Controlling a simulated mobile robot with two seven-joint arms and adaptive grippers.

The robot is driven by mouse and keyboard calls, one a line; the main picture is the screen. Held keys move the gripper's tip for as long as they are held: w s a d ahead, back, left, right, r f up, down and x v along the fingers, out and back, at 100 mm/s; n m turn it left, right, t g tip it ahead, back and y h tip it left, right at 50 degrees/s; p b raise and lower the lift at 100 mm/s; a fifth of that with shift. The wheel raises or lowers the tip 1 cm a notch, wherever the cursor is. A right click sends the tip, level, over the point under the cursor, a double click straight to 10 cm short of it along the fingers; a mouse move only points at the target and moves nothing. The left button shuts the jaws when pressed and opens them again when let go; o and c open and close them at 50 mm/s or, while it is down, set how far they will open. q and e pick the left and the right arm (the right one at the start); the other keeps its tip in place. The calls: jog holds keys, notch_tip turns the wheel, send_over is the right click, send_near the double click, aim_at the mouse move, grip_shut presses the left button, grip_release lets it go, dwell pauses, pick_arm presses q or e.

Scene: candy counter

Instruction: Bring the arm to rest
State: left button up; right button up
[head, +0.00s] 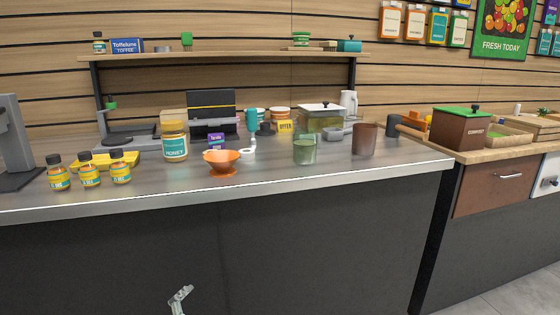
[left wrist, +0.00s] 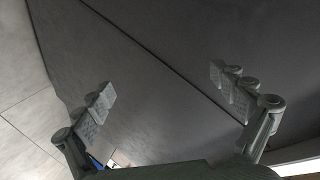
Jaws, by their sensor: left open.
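My left gripper (left wrist: 162,88) is open in the left wrist view. Its two grey fingers stand well apart with nothing between them, in front of the dark counter front. In the head view a small grey gripper part (head: 180,299) shows at the bottom edge, below the countertop and apart from the goods on it. It looks like the tip of my left gripper; the rest of the arm is out of the picture. My right gripper is in neither view.
The grey countertop (head: 310,178) holds three small yellow-labelled bottles, a honey jar (head: 175,141), an orange bowl (head: 221,161), a green glass (head: 304,150) and a brown cup (head: 364,139). A wall shelf (head: 240,56) is behind. The dark counter front (head: 310,255) is clear of objects.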

pick_arm(q)
jog(key=s+a+f+n+g, duration=0.2)
jog(key=s+a+f+g, duration=0.1)
jog(key=s+f, duration=0.4)
jog(key=s+a+f+n+g+y, duration=0.1)
jog(key=s+a+f+n+g, duration=0.2)
jog(key=s+f, duration=0.4)
jog(key=s+a+f+n+g+y, duration=0.1)
jog(key=s+a+f+n+g, duration=0.1)
jog(key=s+f, duration=0.6)
jog(key=s+n+g, duration=0.1)
jog(key=s+g, duration=0.1)
jog(key=s, duration=0.4)
jog(key=shift+s+a, duration=0.3)
jog(key=shift+a, duration=0.1)
